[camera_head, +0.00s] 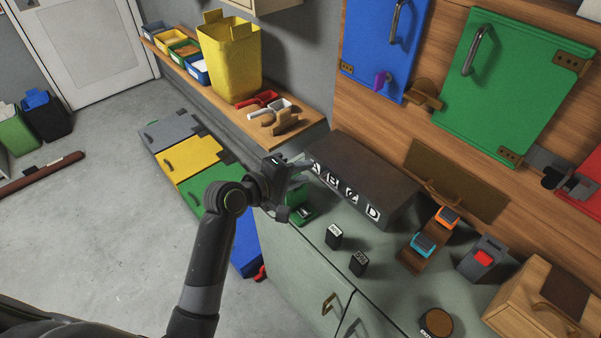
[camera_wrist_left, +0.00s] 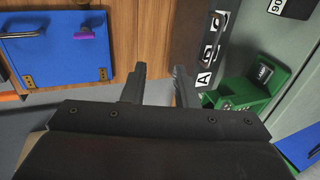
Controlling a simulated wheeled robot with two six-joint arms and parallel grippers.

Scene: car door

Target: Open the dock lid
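A small green box (camera_head: 301,212), which may be the dock, stands on the grey-green counter (camera_head: 310,262) and is partly hidden by my left gripper. In the left wrist view the green box (camera_wrist_left: 240,96) is right of the fingers, with a dark label on its upper part and dark items in its recess. I cannot tell which part is its lid or how far it is open. My left gripper (camera_head: 302,181) is above and beside the box, near the A end of the dark lettered case (camera_head: 362,170). Its fingers (camera_wrist_left: 160,85) are apart and empty. My right gripper is out of view.
Two small black labelled blocks (camera_head: 333,236) stand in front of the lettered case. A brown stand (camera_head: 413,258) holds orange and blue items to the right. A yellow bin (camera_head: 230,62) and scoops stand on the back-left shelf. Blue and green doors (camera_head: 510,85) hang on the wall.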

